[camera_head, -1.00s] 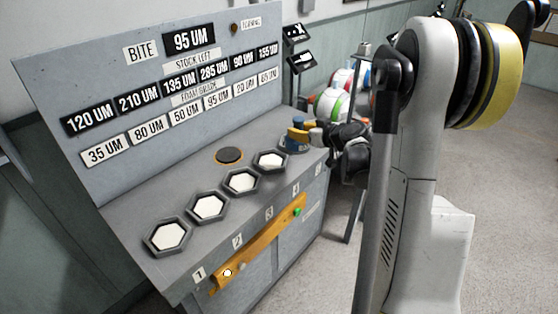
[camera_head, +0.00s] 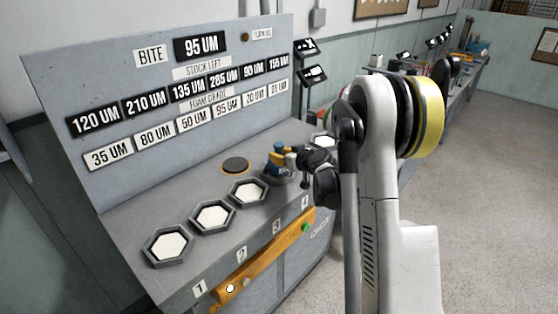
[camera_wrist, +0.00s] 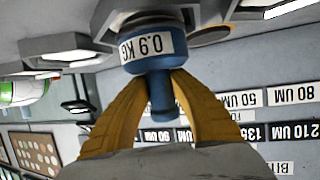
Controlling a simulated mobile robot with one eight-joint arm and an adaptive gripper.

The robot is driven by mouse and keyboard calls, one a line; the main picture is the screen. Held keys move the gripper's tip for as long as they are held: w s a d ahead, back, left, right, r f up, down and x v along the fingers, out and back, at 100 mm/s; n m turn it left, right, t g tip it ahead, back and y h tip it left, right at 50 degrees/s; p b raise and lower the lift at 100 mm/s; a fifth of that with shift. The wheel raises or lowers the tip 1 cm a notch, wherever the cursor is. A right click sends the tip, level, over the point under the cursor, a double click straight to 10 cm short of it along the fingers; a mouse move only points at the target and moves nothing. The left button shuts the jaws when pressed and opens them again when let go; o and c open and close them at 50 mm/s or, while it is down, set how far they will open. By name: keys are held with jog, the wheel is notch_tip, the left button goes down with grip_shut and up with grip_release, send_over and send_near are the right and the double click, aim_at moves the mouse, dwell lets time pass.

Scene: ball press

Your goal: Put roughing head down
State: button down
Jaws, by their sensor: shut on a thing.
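The roughing head is a blue weight-like piece with a white "0.9 KG" label; it shows large in the wrist view (camera_wrist: 160,92) and small in the head view (camera_head: 279,147). My gripper (camera_wrist: 165,80) has its two yellow fingers shut around the narrow blue stem, below the wider labelled part in that picture. In the head view my gripper (camera_head: 284,157) is at the fourth hexagonal seat, which it largely hides. I cannot tell whether the head touches that seat. White-topped hexagonal seats one (camera_head: 168,245), two (camera_head: 213,215) and three (camera_head: 248,191) carry nothing.
A dark round disc (camera_head: 235,165) with an orange rim lies behind the seats. The upright label panel (camera_head: 150,95) stands close behind the bench. A fifth white seat (camera_head: 323,141) shows past my arm. A yellow bar (camera_head: 265,258) runs along the front.

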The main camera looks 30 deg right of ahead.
jog(key=shift+f, duration=0.25)
jog(key=shift+f, duration=0.2)
jog(key=c, duration=1.2)
grip_release()
